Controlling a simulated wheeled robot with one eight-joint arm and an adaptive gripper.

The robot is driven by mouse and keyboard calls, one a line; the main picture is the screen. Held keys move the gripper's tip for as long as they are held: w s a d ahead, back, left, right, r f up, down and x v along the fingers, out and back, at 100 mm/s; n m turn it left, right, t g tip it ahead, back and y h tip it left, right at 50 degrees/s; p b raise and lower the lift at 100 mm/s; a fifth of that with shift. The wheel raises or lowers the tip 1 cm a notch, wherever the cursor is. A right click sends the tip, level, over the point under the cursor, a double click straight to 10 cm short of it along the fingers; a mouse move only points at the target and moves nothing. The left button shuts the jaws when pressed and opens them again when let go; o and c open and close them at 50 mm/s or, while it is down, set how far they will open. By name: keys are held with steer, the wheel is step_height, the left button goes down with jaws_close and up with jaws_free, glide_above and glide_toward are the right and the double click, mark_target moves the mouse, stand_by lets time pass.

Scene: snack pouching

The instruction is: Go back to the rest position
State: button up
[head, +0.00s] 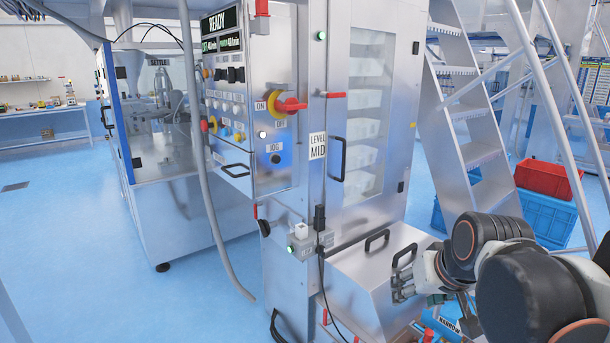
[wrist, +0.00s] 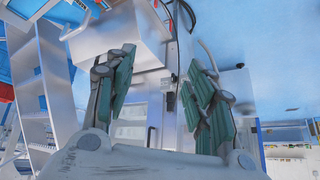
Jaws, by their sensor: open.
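My gripper (wrist: 160,100) shows in the wrist view with its two green-padded fingers spread apart and nothing between them. In the head view my arm reaches in from the lower right, and my gripper (head: 462,305) is partly hidden behind my own arm links, low beside the steel box on the machine front. The steel box (head: 372,285) with black handles sticks out from the machine; I cannot tell whether my gripper touches it. The box also shows in the wrist view (wrist: 120,42).
The packaging machine (head: 230,150) has a red-handled switch (head: 290,104) and a "LEVEL MID" label. A black cable (head: 322,270) hangs at its front. Metal stairs (head: 470,120) and red (head: 545,178) and blue crates (head: 550,218) stand right. The blue floor (head: 90,250) at left is clear.

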steer(key=s+f, duration=0.4)
steer(key=s, duration=0.9)
steer(key=shift+d+h, duration=0.15)
steer(key=shift+h, duration=0.15)
stand_by(0.7)
